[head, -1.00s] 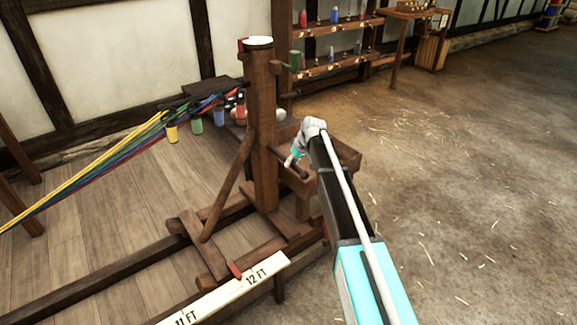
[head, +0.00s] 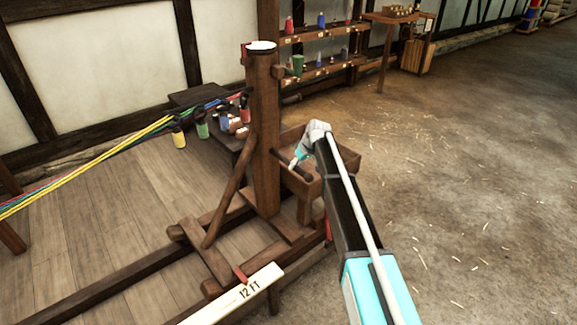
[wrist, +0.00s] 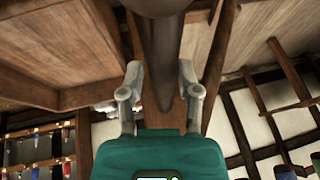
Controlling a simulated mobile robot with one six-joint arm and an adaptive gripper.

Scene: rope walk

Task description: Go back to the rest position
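My gripper (wrist: 160,85) shows in the wrist view with its two grey fingers apart. A dark round wooden bar (wrist: 160,50) passes through the view between or beyond them; I cannot tell how near it is, and no firm contact shows. In the head view my gripper (head: 297,160) is at the end of my outstretched arm, beside the wooden post (head: 264,140) and near a dark handle-like bar (head: 292,168). The fingertips are too small to make out there.
A wooden box (head: 312,185) stands right of the post, close to my arm. Coloured ropes (head: 110,150) stretch left from hooks near the post. A 12 FT marker board (head: 232,298) lies low in front. Shelves (head: 325,65) stand behind. The floor (head: 470,170) at right is clear.

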